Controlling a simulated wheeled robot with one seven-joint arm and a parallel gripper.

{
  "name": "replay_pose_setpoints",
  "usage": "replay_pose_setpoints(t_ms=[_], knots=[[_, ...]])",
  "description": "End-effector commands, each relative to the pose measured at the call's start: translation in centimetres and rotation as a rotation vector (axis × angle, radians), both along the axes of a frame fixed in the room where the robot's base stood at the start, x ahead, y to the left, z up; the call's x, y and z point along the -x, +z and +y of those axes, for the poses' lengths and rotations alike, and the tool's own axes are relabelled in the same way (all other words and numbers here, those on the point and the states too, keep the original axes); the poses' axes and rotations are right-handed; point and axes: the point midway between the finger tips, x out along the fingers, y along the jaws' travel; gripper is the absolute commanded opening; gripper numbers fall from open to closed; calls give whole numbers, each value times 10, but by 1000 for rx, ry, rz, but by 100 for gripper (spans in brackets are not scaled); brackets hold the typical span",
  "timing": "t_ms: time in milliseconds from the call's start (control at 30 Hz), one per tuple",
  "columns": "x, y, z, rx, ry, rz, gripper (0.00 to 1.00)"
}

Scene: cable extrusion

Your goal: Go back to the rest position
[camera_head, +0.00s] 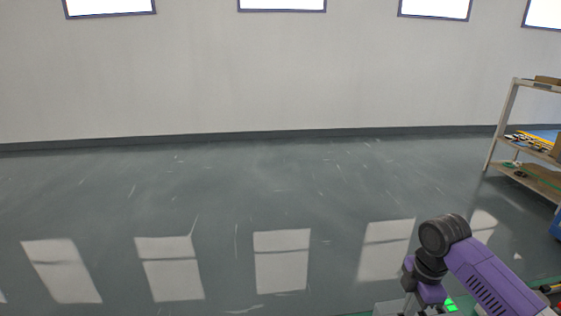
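My purple arm with dark joints reaches in from the lower right corner of the head view. A dark round joint is at its upper end, and a lower purple and grey part drops to the bottom edge. My gripper's fingertips cannot be made out, so I cannot tell whether it is open, shut or holding anything. A small bright green patch shows beside the arm at the bottom edge.
A shelf rack (508,115) with boxes and small items stands at the right edge. A blue object (556,226) is cut off below it. The grey glossy floor (220,215) is clear up to the pale wall (200,80), with bright window reflections on it.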

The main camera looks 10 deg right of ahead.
Motion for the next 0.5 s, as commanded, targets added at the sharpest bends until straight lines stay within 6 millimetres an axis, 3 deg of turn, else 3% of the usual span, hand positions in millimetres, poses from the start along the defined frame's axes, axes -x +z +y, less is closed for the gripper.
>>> replay_pose_setpoints(t_ms=[67, 233, 400, 500], knots=[[-20, 4, 2, -5, -61, -84, 0], [-74, 37, 18, -72, -202, -349, 0], [-113, 64, 68, -261, -343, -595, 0], [-125, 82, 101, -397, -423, -716, 0]])
